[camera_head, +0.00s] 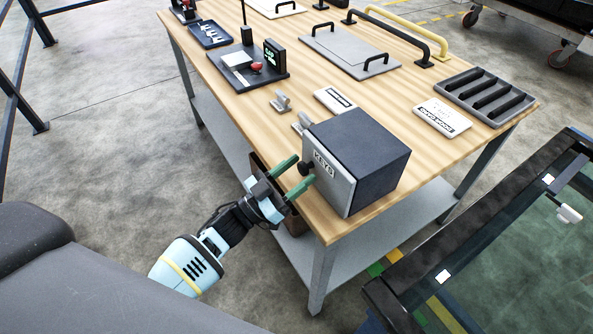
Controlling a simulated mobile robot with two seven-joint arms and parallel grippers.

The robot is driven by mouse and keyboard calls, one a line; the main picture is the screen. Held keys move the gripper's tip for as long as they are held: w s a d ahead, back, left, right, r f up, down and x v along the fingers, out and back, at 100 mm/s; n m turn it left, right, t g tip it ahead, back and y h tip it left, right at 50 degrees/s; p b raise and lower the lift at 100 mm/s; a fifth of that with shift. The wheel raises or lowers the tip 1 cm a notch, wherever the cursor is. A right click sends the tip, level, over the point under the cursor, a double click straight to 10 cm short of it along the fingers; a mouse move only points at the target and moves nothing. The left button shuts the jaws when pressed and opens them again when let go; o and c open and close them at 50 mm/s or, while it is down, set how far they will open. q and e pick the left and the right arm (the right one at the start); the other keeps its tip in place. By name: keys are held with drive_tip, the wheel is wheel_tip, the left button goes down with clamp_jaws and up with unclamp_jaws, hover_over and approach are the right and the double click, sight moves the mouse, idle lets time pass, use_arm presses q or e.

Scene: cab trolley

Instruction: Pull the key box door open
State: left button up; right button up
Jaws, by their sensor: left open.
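The key box (367,150) is a dark box at the near corner of the wooden table. Its light grey door (341,191) carries a "KEYS" label (324,164), faces left toward my arm and looks shut. A dark round knob (304,168) stands out at the door's left side. My left gripper (295,175) has green fingertips and is open, with the fingers at the knob's height, one above and one below it. I cannot tell whether they touch the knob or the door. My right gripper is not in view.
The table (411,87) also bears a grey slotted tray (485,96), white label cards (444,116), small metal pieces (281,101) and a grey panel with black handles (350,51). A dark-framed glass structure (500,260) stands at the right. The floor left of the table is clear.

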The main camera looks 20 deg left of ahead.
use_arm(q)
drive_tip(key=shift+w+d, duration=0.1)
drive_tip(key=shift+w, duration=0.05)
drive_tip(key=shift+c, duration=0.3)
clamp_jaws()
drive_tip(key=shift+y, duration=0.3)
